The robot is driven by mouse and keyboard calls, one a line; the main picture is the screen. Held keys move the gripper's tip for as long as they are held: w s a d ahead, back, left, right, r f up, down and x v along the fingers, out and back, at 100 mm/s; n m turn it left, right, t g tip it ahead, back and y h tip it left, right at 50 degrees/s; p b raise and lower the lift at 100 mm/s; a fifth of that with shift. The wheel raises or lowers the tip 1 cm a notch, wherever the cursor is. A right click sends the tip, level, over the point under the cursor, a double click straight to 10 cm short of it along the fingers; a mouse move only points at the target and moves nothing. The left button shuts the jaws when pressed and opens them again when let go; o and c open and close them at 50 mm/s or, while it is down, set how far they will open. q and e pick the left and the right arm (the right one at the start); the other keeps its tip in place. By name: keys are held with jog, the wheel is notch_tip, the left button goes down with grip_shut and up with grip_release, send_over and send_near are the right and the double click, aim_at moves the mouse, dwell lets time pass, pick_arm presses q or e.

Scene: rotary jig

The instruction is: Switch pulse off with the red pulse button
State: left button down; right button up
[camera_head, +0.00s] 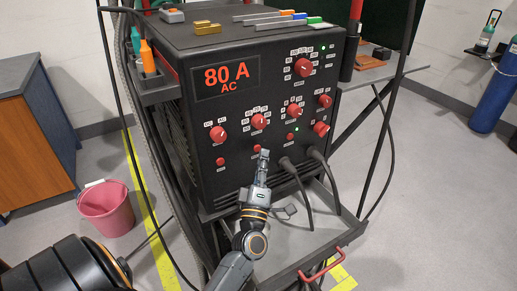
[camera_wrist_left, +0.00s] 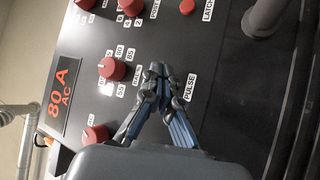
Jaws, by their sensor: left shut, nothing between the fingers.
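The welding power box has a black front panel (camera_head: 205,120) with a red "80 A AC" display (camera_head: 228,78). The small red pulse button (camera_head: 257,148) sits low on the panel, below a red knob (camera_head: 258,121). My left gripper (camera_head: 264,154) is shut and empty, its tips at the panel right beside the button. In the left wrist view the shut fingertips (camera_wrist_left: 158,70) are next to the "PULSE" label (camera_wrist_left: 190,87) and hide the button there. Whether they touch or press it I cannot tell. My right gripper is not in view.
Two thick cables (camera_head: 296,180) leave the panel just right of the gripper. A tray (camera_head: 300,240) lies below. A pink bucket (camera_head: 106,207) stands at left.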

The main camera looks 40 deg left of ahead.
pick_arm(q)
jog(key=s+d+p, duration=0.1)
jog(key=s+d, duration=0.1)
jog(key=d, duration=0.3)
jog(key=shift+s+d, duration=0.15)
jog(key=shift+d, duration=0.15)
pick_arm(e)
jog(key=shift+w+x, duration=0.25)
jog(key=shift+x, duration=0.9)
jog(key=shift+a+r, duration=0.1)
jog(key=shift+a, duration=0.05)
